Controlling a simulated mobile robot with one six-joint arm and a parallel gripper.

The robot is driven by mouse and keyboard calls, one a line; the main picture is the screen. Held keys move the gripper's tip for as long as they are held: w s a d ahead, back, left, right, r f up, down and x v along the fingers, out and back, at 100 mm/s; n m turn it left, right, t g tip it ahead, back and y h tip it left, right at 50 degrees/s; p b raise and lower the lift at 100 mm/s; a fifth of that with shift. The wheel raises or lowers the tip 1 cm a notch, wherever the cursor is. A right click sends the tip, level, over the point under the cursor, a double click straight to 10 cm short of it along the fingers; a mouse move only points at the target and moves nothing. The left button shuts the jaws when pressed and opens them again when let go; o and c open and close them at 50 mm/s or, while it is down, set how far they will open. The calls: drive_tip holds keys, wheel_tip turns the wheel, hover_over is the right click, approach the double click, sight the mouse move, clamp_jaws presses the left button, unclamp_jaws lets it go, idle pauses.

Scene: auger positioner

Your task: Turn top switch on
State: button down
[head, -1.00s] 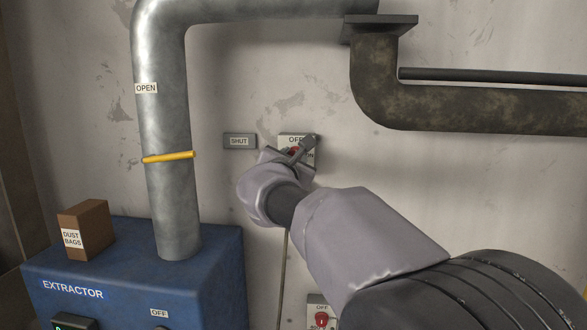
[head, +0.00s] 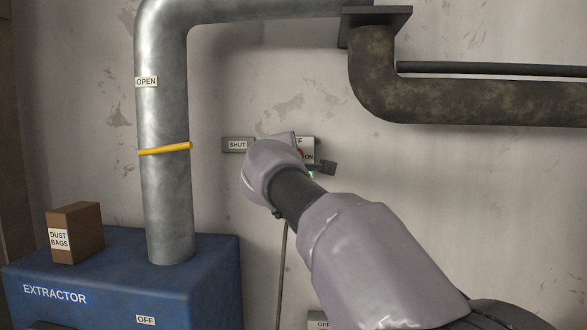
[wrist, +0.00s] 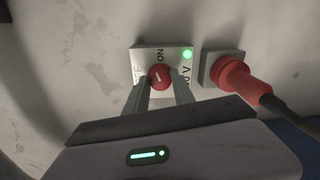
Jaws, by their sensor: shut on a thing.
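The top switch is a pale plate (head: 308,143) on the wall, mostly hidden by my gripper in the head view; its ON label shows. A green lamp (wrist: 187,54) on the plate is lit. My gripper (wrist: 160,84) is shut on the red knob, one finger on each side. In the head view my gripper (head: 301,153) is turned against the plate and hides the knob's face.
A red plug (wrist: 235,80) with a dark cable sits in a socket beside the plate. A SHUT label (head: 237,145) is left of the switch. A second plate marked OFF (head: 319,322) is below. A pipe with a yellow handle (head: 165,149) rises from the blue extractor (head: 110,270).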

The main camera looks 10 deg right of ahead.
drive_tip(key=shift+m+b, duration=1.1)
drive_tip(key=shift+m, duration=0.8)
drive_tip(key=c, duration=1.1)
unclamp_jaws()
drive_tip(key=shift+o, duration=0.2)
drive_tip(key=shift+f, duration=0.1)
